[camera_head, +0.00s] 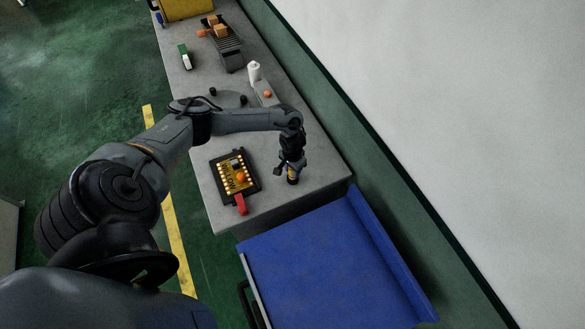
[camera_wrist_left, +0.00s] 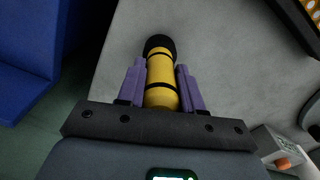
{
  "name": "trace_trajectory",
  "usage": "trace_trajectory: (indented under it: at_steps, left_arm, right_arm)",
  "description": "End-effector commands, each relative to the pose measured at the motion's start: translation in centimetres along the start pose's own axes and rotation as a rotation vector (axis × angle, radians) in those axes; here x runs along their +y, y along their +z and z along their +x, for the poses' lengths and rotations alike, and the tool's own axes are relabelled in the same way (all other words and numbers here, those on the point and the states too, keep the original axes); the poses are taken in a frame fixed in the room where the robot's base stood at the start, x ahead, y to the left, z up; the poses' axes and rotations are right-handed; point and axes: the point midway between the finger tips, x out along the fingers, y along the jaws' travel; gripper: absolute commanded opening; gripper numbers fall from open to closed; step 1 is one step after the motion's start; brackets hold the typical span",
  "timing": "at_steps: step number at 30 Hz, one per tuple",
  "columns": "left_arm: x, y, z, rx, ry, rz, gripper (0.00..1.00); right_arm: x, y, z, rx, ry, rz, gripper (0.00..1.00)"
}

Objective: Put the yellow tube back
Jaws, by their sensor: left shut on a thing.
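The yellow tube (camera_wrist_left: 161,75) has black bands and a black end. It lies between the two purple fingers of my left gripper (camera_wrist_left: 160,85), which is shut on it. In the head view my left gripper (camera_head: 288,170) points down over the near right part of the grey bench, with a bit of the yellow tube (camera_head: 293,179) showing below it. I cannot tell whether the tube touches the bench top. My right gripper is not in view.
A black tray with a yellow board (camera_head: 236,174) and a red handle (camera_head: 241,204) lies on the bench (camera_head: 265,215) left of the gripper. A blue cart (camera_head: 325,270) stands at the bench's near end. A white bottle (camera_head: 254,71) and a dark rack (camera_head: 229,52) stand farther back.

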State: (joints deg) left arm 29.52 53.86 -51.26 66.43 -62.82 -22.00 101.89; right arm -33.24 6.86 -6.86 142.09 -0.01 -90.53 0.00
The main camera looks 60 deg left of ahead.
Motion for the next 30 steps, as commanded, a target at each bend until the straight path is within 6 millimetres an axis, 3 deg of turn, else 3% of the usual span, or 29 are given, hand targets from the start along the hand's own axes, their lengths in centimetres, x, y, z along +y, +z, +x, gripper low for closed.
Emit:
trace_trajectory:
  at_steps: [24, 25, 30]
  left_arm:
    - [0.02, -0.02, 0.60, 0.000, 0.001, -0.001, 0.00]
    - [0.01, -0.03, 0.60, 0.001, 0.000, -0.001, 0.37]
    - [0.00, -0.02, 0.56, 0.001, 0.000, -0.001, 0.63]
  right_arm:
    - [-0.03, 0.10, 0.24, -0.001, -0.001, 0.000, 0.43]
    - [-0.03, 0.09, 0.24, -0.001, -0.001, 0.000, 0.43]
    - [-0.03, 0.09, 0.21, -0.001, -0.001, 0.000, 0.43]
